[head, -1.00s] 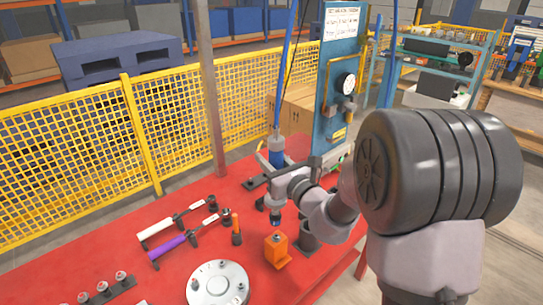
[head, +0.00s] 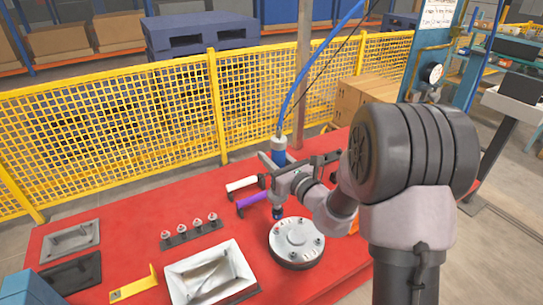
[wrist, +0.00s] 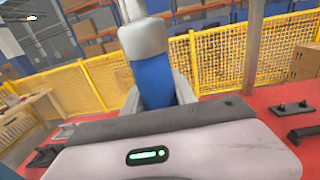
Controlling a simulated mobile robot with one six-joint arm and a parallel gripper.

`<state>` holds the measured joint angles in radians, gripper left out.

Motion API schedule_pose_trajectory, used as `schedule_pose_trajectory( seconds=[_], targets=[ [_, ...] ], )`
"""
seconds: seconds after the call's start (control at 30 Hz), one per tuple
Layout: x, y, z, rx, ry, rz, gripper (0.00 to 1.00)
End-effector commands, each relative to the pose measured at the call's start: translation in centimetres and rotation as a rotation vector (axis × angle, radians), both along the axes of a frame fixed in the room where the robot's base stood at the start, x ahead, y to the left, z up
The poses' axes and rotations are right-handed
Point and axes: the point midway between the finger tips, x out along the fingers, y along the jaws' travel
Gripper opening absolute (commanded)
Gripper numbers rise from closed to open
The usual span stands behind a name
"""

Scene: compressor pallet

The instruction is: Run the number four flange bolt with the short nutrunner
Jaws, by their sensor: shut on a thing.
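My gripper (head: 279,166) is shut on a nutrunner (head: 279,148), a blue upright tool with a grey top, hung from a blue hose. I cannot tell its length class. In the wrist view, the nutrunner's blue body (wrist: 156,82) stands between the two grey fingers (wrist: 158,98). Its dark lower end (head: 277,212) shows below my gripper, by the far left edge of the round grey flange (head: 297,236) and seemingly above it. The flange lies on the red table with several bolts on its top. I cannot read any bolt numbers.
On the red table (head: 130,222) are a rack of several bolts (head: 190,236), a pale tray (head: 170,283), a yellow bracket (head: 138,288), and tools with white (head: 241,184) and purple (head: 249,201) handles. A yellow mesh fence (head: 110,130) stands behind.

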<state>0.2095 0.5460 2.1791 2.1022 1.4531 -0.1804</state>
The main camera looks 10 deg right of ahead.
Motion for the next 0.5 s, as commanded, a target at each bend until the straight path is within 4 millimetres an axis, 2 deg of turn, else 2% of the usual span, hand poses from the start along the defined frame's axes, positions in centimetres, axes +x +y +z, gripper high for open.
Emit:
schedule_pose_trajectory(
  seconds=[0.27,0.5],
  targets=[
    [0.0,0.0,-0.5,-0.001,-0.001,0.000,0.00],
    [0.0,0.0,-3.1,-0.001,0.000,0.000,0.00]
  ],
)
